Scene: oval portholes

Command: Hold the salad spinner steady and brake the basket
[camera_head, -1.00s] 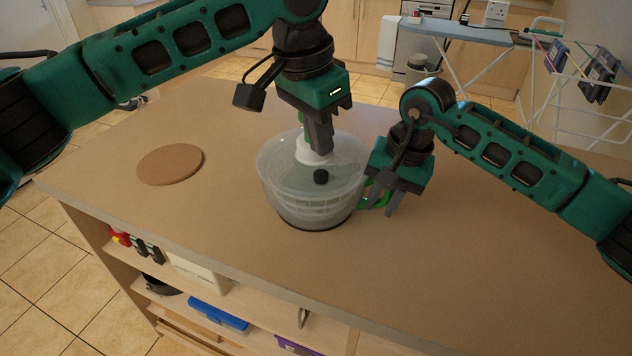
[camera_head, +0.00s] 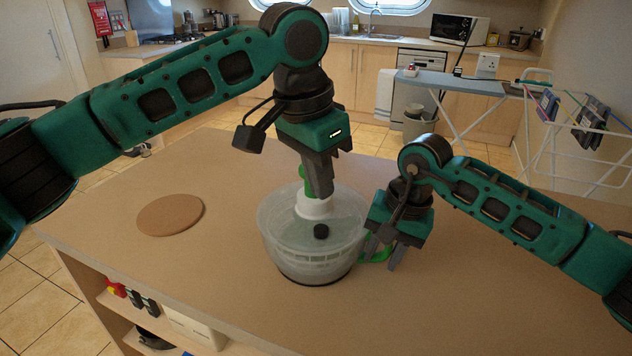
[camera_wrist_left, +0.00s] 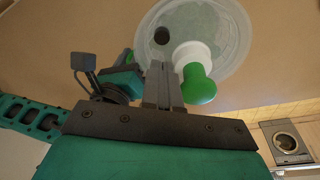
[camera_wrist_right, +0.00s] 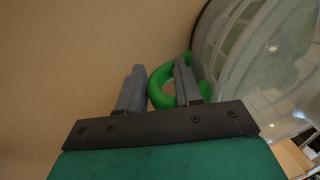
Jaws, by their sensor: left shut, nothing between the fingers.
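The salad spinner (camera_head: 313,262) is a clear bowl with a translucent lid, upright on the counter. On its lid are a white hub with a green knob (camera_wrist_left: 198,88) and a black button (camera_head: 321,231). My left gripper (camera_head: 324,195) is shut and empty over the lid, close beside the white hub and knob. It partly hides them in the head view. My right gripper (camera_wrist_right: 158,85) is at the green loop handle (camera_wrist_right: 156,92) on the bowl's right side. Its fingers are apart, with part of the loop between them; firm contact is not visible.
A round brown board (camera_head: 170,215) lies on the counter (camera_head: 220,285) left of the spinner. The counter in front of the spinner is clear. Shelves with several items are below the front edge. An ironing board (camera_head: 455,82) and a drying rack (camera_head: 580,125) stand beyond the counter.

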